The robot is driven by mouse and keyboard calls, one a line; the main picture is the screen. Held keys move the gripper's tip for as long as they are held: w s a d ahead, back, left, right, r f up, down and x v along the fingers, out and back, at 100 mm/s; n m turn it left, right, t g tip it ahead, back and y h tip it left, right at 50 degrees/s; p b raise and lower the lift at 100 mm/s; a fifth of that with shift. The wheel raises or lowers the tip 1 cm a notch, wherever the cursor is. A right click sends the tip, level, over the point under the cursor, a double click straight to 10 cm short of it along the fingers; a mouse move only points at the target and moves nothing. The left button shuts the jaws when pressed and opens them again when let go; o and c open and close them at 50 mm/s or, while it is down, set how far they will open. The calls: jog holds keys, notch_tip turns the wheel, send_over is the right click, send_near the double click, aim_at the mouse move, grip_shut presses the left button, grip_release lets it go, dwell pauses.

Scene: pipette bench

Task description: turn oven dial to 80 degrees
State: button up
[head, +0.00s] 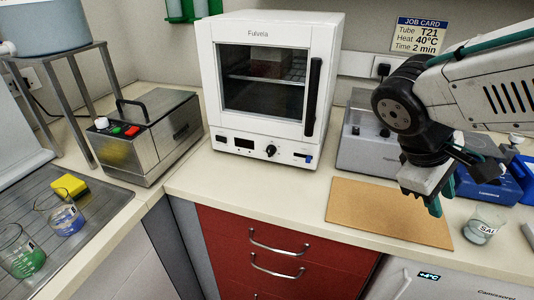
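The white oven (270,135) labelled Fulvria stands on the bench at the centre, its glass door closed with a black vertical handle (312,97). Its round black dial (270,150) sits on the lower front panel, right of a small dark display (243,143). The dial's setting is too small to read. My gripper (432,195) is at the right, above the bench and the brown board, well apart from the dial. Its fingers point down, and their gap is not clear from this angle.
A brown board (370,208) lies right of the oven. A grey device (362,150), a blue device (490,187) and a labelled beaker (483,225) stand near my arm. A metal box (145,140) is left. The job card (419,35) reads Heat 40°C. Bench before the oven is clear.

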jog(key=w+a+n+t+h, duration=0.2)
jog(key=w+n+h, duration=0.25)
jog(key=w, duration=0.25)
jog(key=n+t+y, duration=0.5)
jog(key=n+t, duration=1.1)
jog(key=n, duration=0.5)
send_near(269, 151)
jog(key=shift+w+r, duration=0.1)
jog(key=shift+w, duration=0.2)
jog(key=x, duration=0.7)
jog(key=shift+w+d, duration=0.15)
grip_shut()
